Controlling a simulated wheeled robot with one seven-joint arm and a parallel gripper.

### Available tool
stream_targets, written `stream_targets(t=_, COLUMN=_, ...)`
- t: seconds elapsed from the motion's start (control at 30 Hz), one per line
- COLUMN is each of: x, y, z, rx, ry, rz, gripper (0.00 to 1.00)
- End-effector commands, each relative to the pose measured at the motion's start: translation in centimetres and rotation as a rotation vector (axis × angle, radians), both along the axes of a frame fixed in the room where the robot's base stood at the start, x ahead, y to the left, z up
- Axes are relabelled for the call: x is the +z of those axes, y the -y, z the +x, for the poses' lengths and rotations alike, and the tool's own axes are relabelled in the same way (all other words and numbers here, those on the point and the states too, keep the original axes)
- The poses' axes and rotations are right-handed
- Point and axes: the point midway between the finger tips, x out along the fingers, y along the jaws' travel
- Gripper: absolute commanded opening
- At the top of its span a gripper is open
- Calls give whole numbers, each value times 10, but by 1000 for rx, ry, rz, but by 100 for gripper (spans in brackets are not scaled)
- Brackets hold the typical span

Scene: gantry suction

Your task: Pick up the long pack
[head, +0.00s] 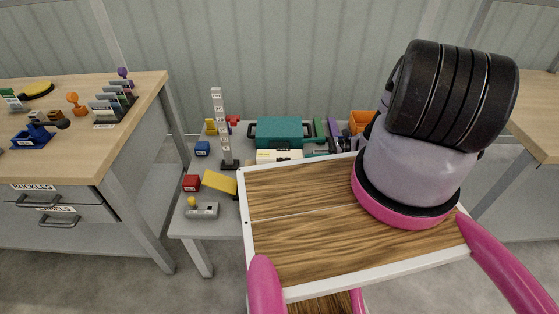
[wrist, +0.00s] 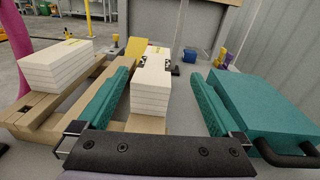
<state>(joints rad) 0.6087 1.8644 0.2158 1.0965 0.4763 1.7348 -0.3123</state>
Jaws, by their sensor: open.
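A white, layered block-shaped pack (wrist: 151,88) lies on a tan wooden support in the wrist view, in the space between my two teal finger pads. My gripper (wrist: 168,76) is open, with a gap at the right pad and a narrower one at the left. Whether the left pad touches the pack is unclear. A second white layered pack (wrist: 56,66) sits on wooden slats to the left, outside the fingers. I cannot tell for sure which is the long pack. In the head view a pale pack (head: 278,157) shows partly behind the wood-topped tray; my gripper is hidden there.
A teal case (wrist: 275,103) with a black handle stands close right of my right finger; it also shows in the head view (head: 281,131). A ruled post (head: 220,130), yellow block (head: 219,183) and red block (head: 191,183) stand on the grey table left of the tray.

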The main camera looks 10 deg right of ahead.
Motion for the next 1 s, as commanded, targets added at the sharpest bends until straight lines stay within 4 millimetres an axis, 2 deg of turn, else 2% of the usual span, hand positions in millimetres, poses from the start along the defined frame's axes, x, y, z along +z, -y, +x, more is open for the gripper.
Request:
stream_targets(t=0.1, x=-18, y=-4, z=-10, rx=-34, ry=-19, rz=32, gripper=100)
stream_targets(t=0.23, x=-24, y=-11, z=-13, rx=-46, ry=-27, rz=46, gripper=100)
stream_targets(t=0.5, x=-24, y=-51, z=-6, rx=-46, ry=-27, rz=47, gripper=100)
stream_targets(t=0.77, x=-24, y=-67, z=-1, rx=-46, ry=-28, rz=46, gripper=100)
stream_targets(t=1.0, x=-24, y=-101, z=7, rx=-44, ry=-28, rz=47, gripper=100)
